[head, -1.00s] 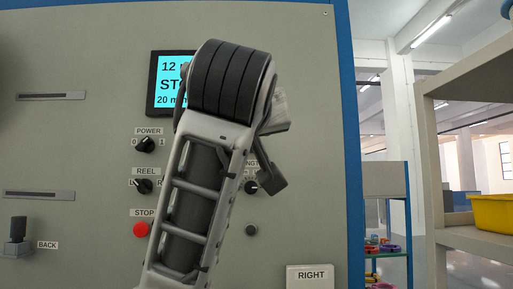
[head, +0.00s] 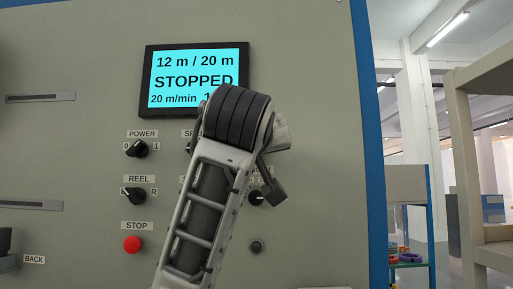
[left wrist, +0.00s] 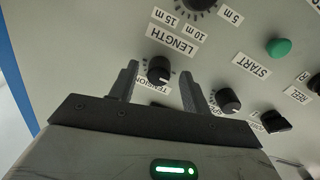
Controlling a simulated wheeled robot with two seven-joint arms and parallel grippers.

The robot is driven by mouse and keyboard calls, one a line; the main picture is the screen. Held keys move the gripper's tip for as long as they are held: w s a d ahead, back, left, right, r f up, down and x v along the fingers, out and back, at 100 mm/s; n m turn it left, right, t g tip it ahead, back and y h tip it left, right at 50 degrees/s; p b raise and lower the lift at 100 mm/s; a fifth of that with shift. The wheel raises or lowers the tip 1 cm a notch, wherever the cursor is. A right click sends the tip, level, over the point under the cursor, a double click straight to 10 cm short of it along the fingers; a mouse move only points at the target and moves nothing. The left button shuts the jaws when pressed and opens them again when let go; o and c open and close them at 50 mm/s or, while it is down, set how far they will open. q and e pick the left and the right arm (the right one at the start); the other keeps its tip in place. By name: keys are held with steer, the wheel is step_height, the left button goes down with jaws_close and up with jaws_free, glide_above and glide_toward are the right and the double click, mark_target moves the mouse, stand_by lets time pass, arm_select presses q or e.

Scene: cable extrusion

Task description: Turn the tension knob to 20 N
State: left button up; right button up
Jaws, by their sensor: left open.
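The tension knob (left wrist: 158,70) is black and round, with a TENSION label partly hidden beside it. In the left wrist view it shows between the two fingers of my left gripper (left wrist: 159,76), with a gap on each side. The gripper is open and holds nothing; I cannot tell how far the fingertips are from the panel. In the head view my left arm hides the tension knob. The screen (head: 197,72) reads 12 m / 20 m, STOPPED and 20 m/min; the last value after it is mostly covered by my arm. My right gripper is not in view.
Close by on the panel are the speed knob (left wrist: 228,100), length knob (left wrist: 196,3) and green start button (left wrist: 278,47). The power switch (head: 136,149), reel switch (head: 135,196) and red stop button (head: 132,244) are left of my arm. Shelves (head: 470,170) stand at right.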

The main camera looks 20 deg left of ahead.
arm_select(q)
steer(key=c, duration=1)
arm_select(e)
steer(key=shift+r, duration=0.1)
arm_select(q)
steer(key=shift+m, duration=0.3)
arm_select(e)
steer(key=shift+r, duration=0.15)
arm_select(q)
steer(key=m+p, duration=0.4)
steer(key=m, duration=0.6)
steer(key=shift+r+m+g, duration=0.15)
steer(key=shift+m+g, duration=0.25)
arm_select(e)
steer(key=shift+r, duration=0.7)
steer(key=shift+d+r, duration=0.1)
